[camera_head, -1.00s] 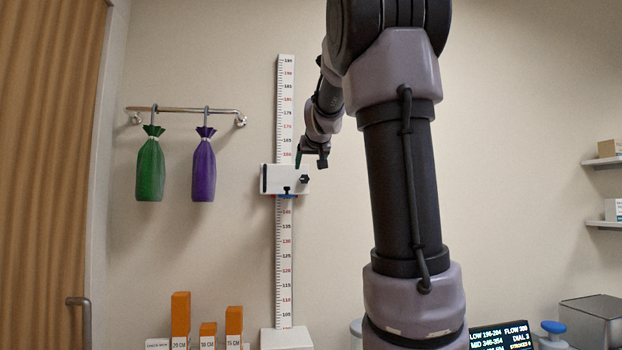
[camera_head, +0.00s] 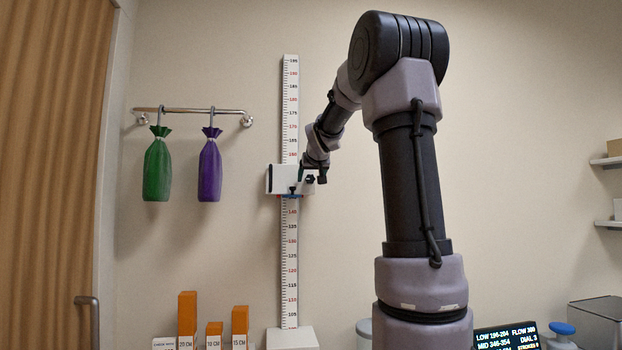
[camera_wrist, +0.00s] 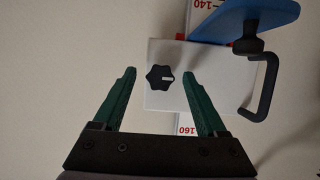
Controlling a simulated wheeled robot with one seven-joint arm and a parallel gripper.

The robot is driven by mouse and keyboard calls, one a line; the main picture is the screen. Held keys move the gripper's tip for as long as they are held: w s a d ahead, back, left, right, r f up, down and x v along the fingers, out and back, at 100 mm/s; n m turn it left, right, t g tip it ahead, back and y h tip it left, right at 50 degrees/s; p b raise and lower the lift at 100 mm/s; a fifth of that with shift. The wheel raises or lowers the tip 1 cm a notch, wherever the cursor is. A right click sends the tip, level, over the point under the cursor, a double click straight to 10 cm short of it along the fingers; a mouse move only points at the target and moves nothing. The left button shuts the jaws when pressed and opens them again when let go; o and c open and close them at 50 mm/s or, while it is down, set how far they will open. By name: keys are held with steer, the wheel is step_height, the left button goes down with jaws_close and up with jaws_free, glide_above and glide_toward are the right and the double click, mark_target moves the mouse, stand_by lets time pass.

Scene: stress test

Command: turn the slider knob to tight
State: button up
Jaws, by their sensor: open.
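The slider is a white block (camera_head: 277,178) on the tall measuring scale (camera_head: 289,240) on the wall. Its black lobed knob (camera_wrist: 160,77) has a white mark pointing right in the wrist view. My gripper (camera_wrist: 158,72) is open, with one green finger on each side of the knob and gaps between them. Whether the fingertips reach the knob's depth is unclear. In the head view my gripper (camera_head: 302,181) is in front of the slider's right half and partly hides it. No tight label is readable.
A blue plate (camera_wrist: 238,18) and a black bent handle (camera_wrist: 267,90) are close right of the knob in the wrist view. Green (camera_head: 157,170) and purple (camera_head: 209,170) bags hang from a rail at left. Orange blocks (camera_head: 187,315) stand below. The wall around the scale is bare.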

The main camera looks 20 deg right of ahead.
steer(key=shift+c, duration=0.3)
jaws_close()
steer(key=m+y, duration=0.2)
steer(key=m, duration=0.1)
steer(key=shift+t, duration=0.3)
steer(key=m+y, duration=0.1)
steer(key=m+t+y, duration=0.1)
steer(key=m, duration=0.1)
steer(key=shift+d+f+m, duration=0.2)
steer(key=shift+m, duration=0.1)
steer(key=m+t+y, duration=0.1)
steer(key=m, duration=0.1)
steer(key=shift+d+m+t, duration=0.1)
steer(key=shift+m+t, duration=0.2)
steer(key=shift+m, duration=0.1)
steer(key=shift+f+m+t+y, duration=0.1)
steer(key=shift+m+t+y, duration=0.25)
steer(key=shift+m, duration=0.65)
steer(key=shift+f+m+t+y, duration=0.15)
steer(key=shift+m+t, duration=0.3)
steer(key=shift+m, duration=0.55)
steer(key=shift+r, duration=0.1)
